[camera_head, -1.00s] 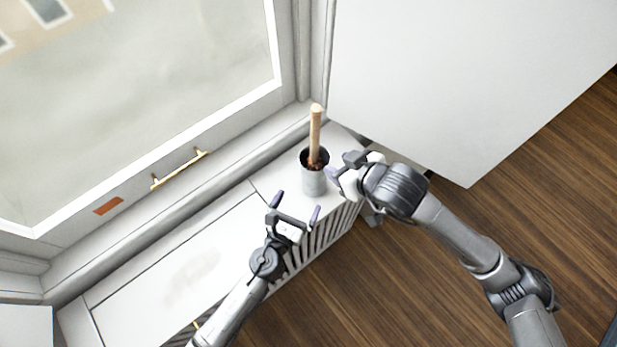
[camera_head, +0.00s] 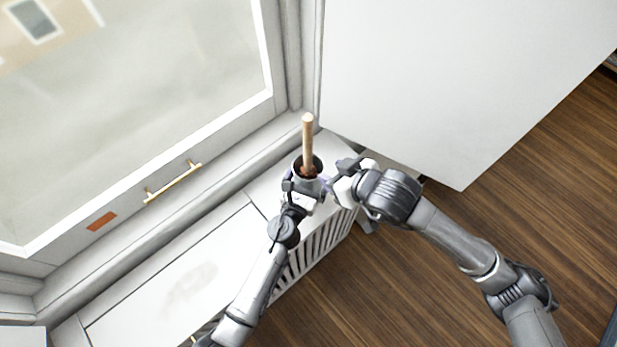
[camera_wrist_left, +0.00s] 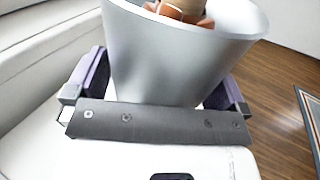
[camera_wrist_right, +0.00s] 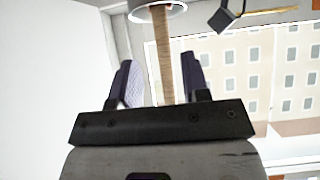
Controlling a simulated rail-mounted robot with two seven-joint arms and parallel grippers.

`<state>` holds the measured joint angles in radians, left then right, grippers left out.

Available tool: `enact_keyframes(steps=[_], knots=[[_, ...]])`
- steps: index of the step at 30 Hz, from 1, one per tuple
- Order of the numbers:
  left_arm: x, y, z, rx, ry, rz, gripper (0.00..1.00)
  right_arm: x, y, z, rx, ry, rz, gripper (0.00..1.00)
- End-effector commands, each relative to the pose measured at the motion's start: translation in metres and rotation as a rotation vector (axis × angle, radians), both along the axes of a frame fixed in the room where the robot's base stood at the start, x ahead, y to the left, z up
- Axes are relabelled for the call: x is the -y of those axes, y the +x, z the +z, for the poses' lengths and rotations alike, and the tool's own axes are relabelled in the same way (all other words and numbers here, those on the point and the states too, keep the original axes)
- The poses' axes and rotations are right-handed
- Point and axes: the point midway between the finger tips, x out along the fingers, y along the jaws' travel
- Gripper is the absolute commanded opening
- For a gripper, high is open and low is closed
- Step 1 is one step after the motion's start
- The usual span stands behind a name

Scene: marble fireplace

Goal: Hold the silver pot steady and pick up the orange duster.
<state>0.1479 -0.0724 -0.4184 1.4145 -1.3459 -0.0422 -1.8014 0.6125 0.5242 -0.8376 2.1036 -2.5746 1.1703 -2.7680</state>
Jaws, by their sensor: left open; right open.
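The silver pot (camera_head: 308,163) stands upright on the white sill at the window corner. In the left wrist view the pot (camera_wrist_left: 180,60) sits between the open fingers of my left gripper (camera_wrist_left: 165,85), one finger on each side; I cannot tell if they touch it. The orange duster (camera_head: 308,145) stands in the pot, its wooden handle pointing up and its orange part (camera_wrist_left: 180,12) low inside the rim. My right gripper (camera_head: 335,181) is open just right of the pot. In the right wrist view the handle (camera_wrist_right: 163,55) shows beyond and between the open right fingers (camera_wrist_right: 160,80).
The window with a brass handle (camera_head: 173,182) is behind and left of the sill. A slatted radiator cover (camera_head: 318,245) runs under the sill (camera_head: 180,270). A large white panel (camera_head: 460,80) stands at the right, close to my right arm. Wooden floor lies in front.

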Motion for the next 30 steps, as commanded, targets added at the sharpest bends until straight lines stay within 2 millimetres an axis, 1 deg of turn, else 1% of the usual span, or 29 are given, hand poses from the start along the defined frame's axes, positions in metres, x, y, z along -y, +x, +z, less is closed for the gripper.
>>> enact_keyframes(steps=[6, 21, 30], knots=[[-0.0001, 0.0001, 0.0001, 0.0, 0.0, 0.0, 1.0, 0.0, 0.0, 0.0, 0.0, 0.0, 0.0, 0.43], [-0.0001, -0.0001, 0.0, 0.0, 0.0, 0.0, 0.53, -0.0001, -0.0001, 0.0, 0.0, 0.0, 0.0, 0.43], [-0.0001, -0.0001, 0.0, 0.0, 0.0, 0.0, 0.53, 0.0, 0.0, 0.0, 0.0, 0.0, 0.0, 0.43]])
